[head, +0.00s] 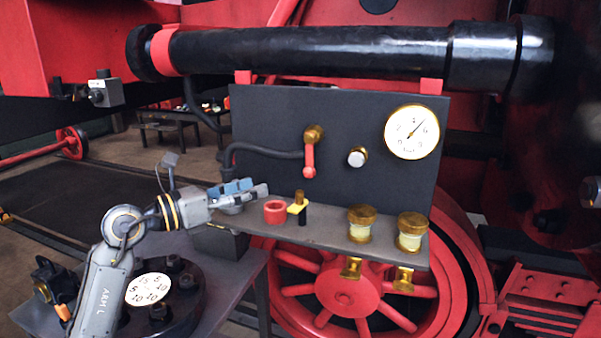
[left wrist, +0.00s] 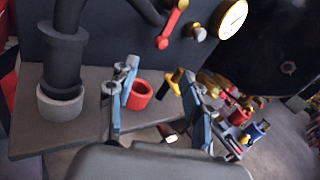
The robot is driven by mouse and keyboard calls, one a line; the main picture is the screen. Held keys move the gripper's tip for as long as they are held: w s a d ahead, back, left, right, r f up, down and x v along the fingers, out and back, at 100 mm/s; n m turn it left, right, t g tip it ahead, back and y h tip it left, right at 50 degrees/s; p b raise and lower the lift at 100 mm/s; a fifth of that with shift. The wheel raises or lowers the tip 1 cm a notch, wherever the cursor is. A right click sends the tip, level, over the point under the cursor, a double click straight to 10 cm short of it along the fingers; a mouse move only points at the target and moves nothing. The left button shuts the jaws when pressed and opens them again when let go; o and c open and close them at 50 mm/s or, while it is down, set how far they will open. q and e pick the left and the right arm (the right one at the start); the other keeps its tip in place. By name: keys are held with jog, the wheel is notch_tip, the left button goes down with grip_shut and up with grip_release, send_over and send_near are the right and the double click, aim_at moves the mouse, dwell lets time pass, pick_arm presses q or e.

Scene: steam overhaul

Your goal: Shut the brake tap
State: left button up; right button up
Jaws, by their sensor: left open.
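The brake tap (head: 312,134) is a brass body on the dark upright panel, with a red handle (head: 309,160) that hangs straight down. The red handle also shows at the top of the left wrist view (left wrist: 171,24), beyond my fingers. My left gripper (head: 258,189) is open and empty. It is over the left part of the panel's shelf, to the left of and lower than the tap, and apart from it. In the left wrist view its two blue-padded fingers (left wrist: 158,82) are spread wide. My right gripper is not in view.
A dark hose (head: 265,149) runs left from the tap. A white knob (head: 357,157) and a gauge (head: 412,131) are to its right. The shelf (head: 330,232) bears a red ring (head: 275,212), a yellow-and-black piece (head: 298,206) and two brass-capped cups (head: 361,231). The space before the tap is clear.

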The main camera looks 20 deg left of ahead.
aim_at(304, 173)
pick_arm(q)
jog(key=p+x, duration=0.4)
jog(key=x, duration=0.7)
jog(key=shift+w+d+r, duration=0.15)
jog(key=shift+d, duration=0.05)
jog(key=shift+x, duration=0.8)
jog(key=shift+c, duration=0.2)
grip_shut()
